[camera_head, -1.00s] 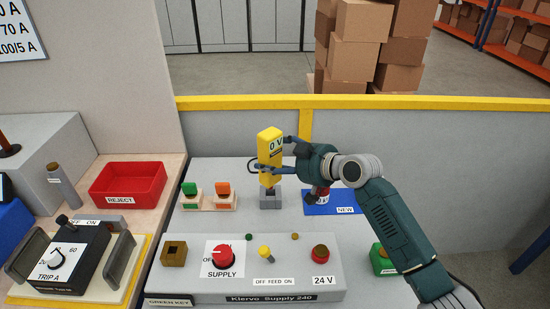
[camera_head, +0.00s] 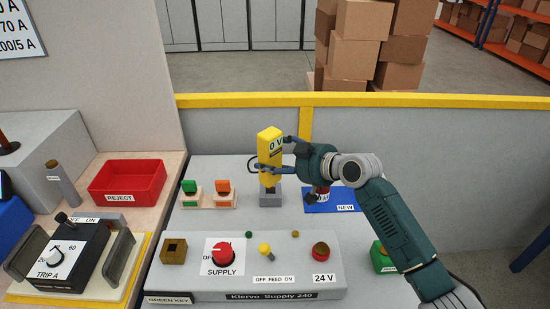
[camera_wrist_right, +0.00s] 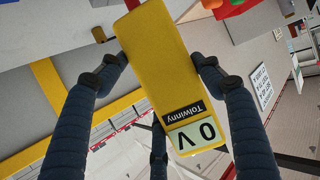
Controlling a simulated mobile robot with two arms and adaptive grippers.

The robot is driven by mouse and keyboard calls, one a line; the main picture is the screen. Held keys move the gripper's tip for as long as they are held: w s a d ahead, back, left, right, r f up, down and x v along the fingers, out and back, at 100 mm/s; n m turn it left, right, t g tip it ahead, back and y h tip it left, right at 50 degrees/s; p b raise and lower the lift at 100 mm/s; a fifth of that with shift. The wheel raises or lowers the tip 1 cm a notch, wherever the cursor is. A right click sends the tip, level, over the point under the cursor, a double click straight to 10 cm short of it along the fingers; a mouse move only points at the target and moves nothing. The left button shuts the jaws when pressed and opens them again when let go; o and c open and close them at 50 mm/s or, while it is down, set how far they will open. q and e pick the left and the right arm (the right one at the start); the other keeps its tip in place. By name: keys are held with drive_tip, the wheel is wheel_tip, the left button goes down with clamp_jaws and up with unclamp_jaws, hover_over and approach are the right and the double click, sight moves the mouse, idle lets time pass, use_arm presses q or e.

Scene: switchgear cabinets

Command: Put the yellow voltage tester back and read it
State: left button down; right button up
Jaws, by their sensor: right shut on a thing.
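The yellow voltage tester (camera_head: 270,147) stands upright at a grey block (camera_head: 270,199) on the bench; whether its lower end is seated in the block cannot be told. My right gripper (camera_head: 272,156) is shut on the tester from the right. In the right wrist view the fingers (camera_wrist_right: 162,70) lie on both sides of the tester (camera_wrist_right: 158,65), and its display (camera_wrist_right: 196,137) also shows "0 V". My left gripper is not in view.
The grey supply panel (camera_head: 200,285) in front has a red SUPPLY knob (camera_head: 222,253) and a yellow-tipped FEED switch (camera_head: 265,251). Green and orange keys (camera_head: 222,187) stand left of the block. A blue NEW mat (camera_head: 347,200) is at right, and a red REJECT tray (camera_head: 126,183) at left.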

drive_tip(key=shift+f+b, duration=1.35)
drive_tip(key=shift+f, duration=0.4)
drive_tip(key=o, duration=1.4)
drive_tip(key=shift+f, duration=0.1)
drive_tip(key=shift+s+d, duration=0.1)
drive_tip(key=shift+d, duration=0.05)
